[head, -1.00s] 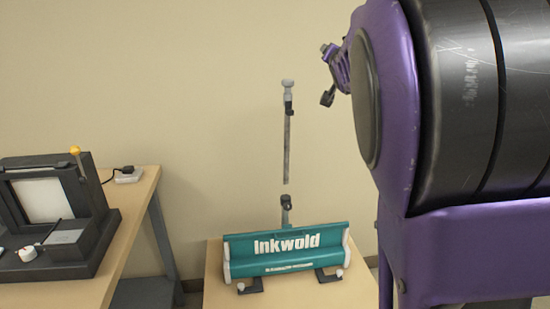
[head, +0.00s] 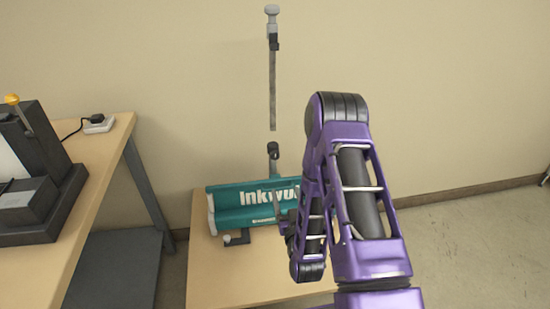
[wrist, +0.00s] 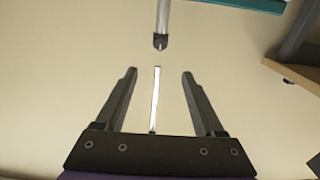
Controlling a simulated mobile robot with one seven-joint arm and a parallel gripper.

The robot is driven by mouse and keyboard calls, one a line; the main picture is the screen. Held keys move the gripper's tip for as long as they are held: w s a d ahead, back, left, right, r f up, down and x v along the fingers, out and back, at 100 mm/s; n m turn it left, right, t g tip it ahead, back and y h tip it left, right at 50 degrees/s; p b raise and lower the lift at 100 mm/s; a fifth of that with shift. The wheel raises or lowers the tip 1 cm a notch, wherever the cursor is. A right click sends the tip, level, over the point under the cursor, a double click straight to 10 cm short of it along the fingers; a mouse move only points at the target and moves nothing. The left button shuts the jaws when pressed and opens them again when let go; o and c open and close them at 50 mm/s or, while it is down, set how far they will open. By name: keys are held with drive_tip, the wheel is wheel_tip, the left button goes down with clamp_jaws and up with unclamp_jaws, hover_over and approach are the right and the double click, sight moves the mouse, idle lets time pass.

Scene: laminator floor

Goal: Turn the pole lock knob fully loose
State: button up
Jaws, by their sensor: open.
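The teal banner base (head: 228,205) stands on a small wooden table. A short post rises behind it, topped by a dark fitting (head: 273,150) that seems to be the pole lock knob. A thin grey pole (head: 272,95) shows above it, with a visible gap between. In the wrist view the post with its dark end (wrist: 160,42) points down from the top, and the pole (wrist: 155,100) appears between the fingers of my gripper (wrist: 158,72). My gripper is open and empty. Its distance from the knob is unclear. My arm hides part of the base in the head view.
A wooden bench (head: 85,190) on the left carries a dark machine (head: 45,165) and a white socket block (head: 99,123). The small table (head: 215,260) has bare room in front of the base. Open floor lies to the right.

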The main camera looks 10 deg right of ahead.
sight(275, 156)
drive_tip(key=w, duration=1.7)
drive_tip(key=shift+b, duration=0.4)
clamp_jaws()
